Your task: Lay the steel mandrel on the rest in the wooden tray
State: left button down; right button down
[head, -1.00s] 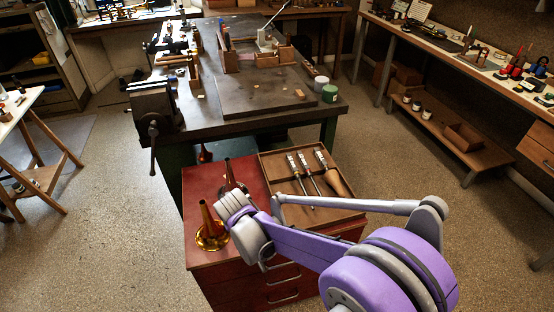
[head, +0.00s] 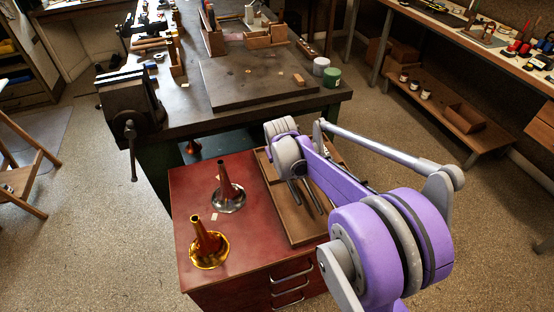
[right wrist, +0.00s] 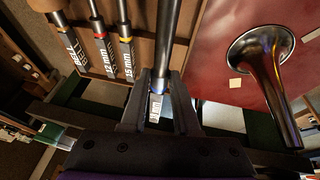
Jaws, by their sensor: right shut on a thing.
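The steel mandrel (right wrist: 169,45) has a blue band and a white label at its end. In the right wrist view my right gripper (right wrist: 158,88) is shut on that labelled end, and the shaft points away over the right side of the wooden tray (right wrist: 133,62). I cannot tell whether it touches the tray. The tray also shows in the head view (head: 288,232), partly covered by my right arm, which hides the gripper there. Several mandrels with red, orange and yellow bands (right wrist: 98,28) lie in the tray. The rest is not clearly seen. My left gripper is out of view.
A silver-belled horn piece (head: 226,190) and a brass one (head: 207,243) stand on the red cabinet top (head: 190,190) left of the tray. The workbench (head: 250,85) with a vise (head: 130,100) is behind. A green jar (head: 331,77) stands at its right edge.

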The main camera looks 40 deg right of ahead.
jog(key=shift+s, duration=0.2)
jog(key=shift+f+b, duration=1.65)
jog(key=shift+f, duration=0.7)
jog(key=shift+f, duration=0.15)
jog(key=shift+a+f+b, duration=0.1)
jog(key=shift+f+b, duration=1.25)
jog(key=shift+f, duration=0.55)
dwell(0.4)
jog(key=c, duration=0.6)
grip_release()
jog(key=shift+s, duration=0.1)
